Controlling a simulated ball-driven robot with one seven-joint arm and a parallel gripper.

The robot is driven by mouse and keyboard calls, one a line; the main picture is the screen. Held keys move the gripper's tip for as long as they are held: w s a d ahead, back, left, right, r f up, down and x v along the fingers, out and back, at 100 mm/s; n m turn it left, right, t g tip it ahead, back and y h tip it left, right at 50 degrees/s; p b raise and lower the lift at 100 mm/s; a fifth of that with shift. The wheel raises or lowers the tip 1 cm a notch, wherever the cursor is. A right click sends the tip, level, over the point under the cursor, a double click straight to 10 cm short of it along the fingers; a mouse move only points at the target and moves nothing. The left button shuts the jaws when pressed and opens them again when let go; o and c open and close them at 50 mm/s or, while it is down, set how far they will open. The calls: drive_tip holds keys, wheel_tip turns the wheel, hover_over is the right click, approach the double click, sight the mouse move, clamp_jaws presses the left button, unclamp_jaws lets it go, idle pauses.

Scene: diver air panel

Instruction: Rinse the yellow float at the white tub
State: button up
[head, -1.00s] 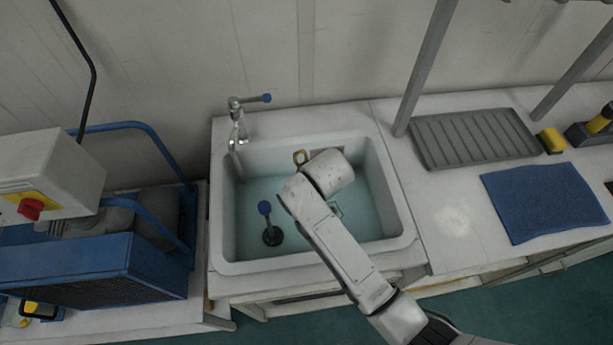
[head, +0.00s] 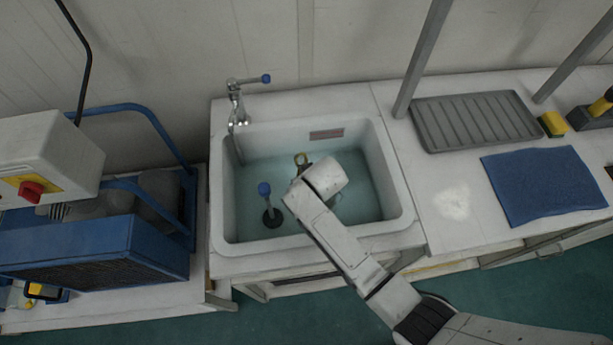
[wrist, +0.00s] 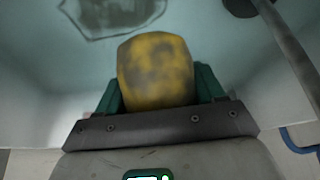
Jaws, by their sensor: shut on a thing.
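The yellow float (wrist: 156,72) is in my gripper (wrist: 159,88), between its green fingers, in the wrist view. Dark smudges cover its face. The white tub (head: 228,236) holds pale blue-green water (head: 362,196). I cannot tell whether the float touches the water.
A tap (head: 238,108) with a blue lever stands at the tub's back left. Right of the tub are a grey ribbed tray (head: 475,122), a blue mat (head: 545,188) and a yellow sponge (head: 553,124).

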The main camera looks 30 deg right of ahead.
wheel_tip(320, 180, down, 9)
drive_tip(key=b, duration=0.5)
drive_tip(key=shift+f, duration=0.1)
idle(2.3)
drive_tip(key=shift+r+p, duration=2.5)
drive_tip(key=shift+r, duration=9)
